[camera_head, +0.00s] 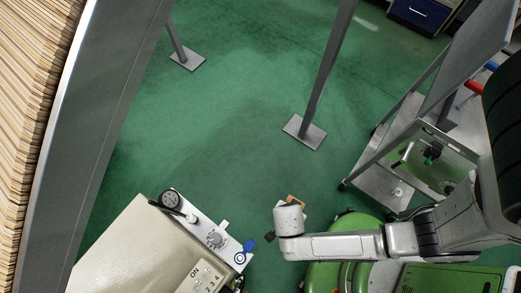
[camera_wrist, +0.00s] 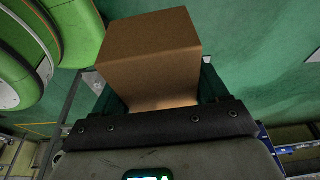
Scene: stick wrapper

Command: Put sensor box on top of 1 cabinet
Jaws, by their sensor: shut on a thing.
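My gripper (camera_wrist: 158,92) is shut on a brown cardboard box (camera_wrist: 150,45), which I take to be the sensor box. The fingers sit on either side of it, and its near end is hidden by the gripper body. In the head view only a small brown part of the box (camera_head: 297,200) shows past the end of my arm, above the green floor. A beige cabinet-like unit (camera_head: 135,245) stands at the lower left, apart from the box. It carries a panel marked ON and numbers. I cannot tell which thing is cabinet 1.
A metal cart (camera_head: 380,185) with a green tray (camera_head: 440,168) stands at the right. Two metal posts on flat feet (camera_head: 305,131) stand at the back. A tall stack with a grey edge (camera_head: 90,120) fills the left. The green floor (camera_head: 225,120) between is clear.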

